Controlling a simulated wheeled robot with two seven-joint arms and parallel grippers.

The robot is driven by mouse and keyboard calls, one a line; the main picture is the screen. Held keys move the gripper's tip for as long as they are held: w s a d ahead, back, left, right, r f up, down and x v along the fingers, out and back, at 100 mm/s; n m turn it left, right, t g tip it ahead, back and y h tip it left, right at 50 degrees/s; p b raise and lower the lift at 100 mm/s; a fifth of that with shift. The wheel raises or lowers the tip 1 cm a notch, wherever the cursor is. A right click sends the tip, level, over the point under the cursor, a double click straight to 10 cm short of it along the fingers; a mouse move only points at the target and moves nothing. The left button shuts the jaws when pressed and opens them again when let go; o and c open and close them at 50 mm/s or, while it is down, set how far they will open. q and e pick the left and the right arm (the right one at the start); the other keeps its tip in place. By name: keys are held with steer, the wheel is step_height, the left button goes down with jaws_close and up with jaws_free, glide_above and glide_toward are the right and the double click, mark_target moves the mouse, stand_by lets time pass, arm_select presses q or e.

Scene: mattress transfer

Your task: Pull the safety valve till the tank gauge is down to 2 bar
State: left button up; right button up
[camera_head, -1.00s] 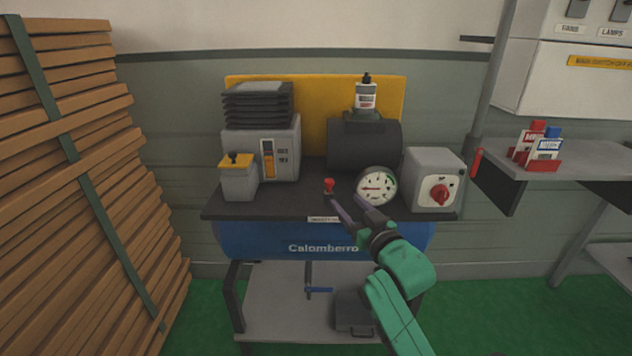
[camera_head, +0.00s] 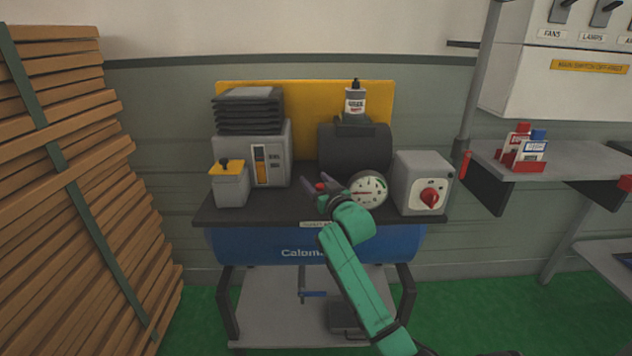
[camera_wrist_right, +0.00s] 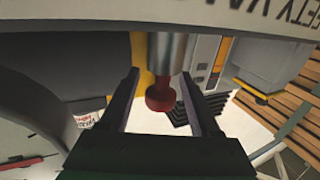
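The safety valve's red knob (camera_head: 320,187) stands on the black top of the blue tank (camera_head: 262,246), left of the round white gauge (camera_head: 367,190). The gauge's needle points left; I cannot read its value. My right gripper (camera_head: 318,182) is open at the valve. In the right wrist view the red knob (camera_wrist_right: 161,97) hangs from a grey metal stem (camera_wrist_right: 167,52) between the two dark fingers (camera_wrist_right: 159,74), with gaps on both sides. My left gripper is not in view.
A grey box with a red rotary switch (camera_head: 430,197) stands right of the gauge. A dark cylinder (camera_head: 352,148) and a grey unit (camera_head: 265,152) are behind the valve. Stacked wooden boards (camera_head: 85,190) are at left, a grey shelf (camera_head: 590,156) at right.

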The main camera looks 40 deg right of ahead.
jaws_close()
stand_by(1.3)
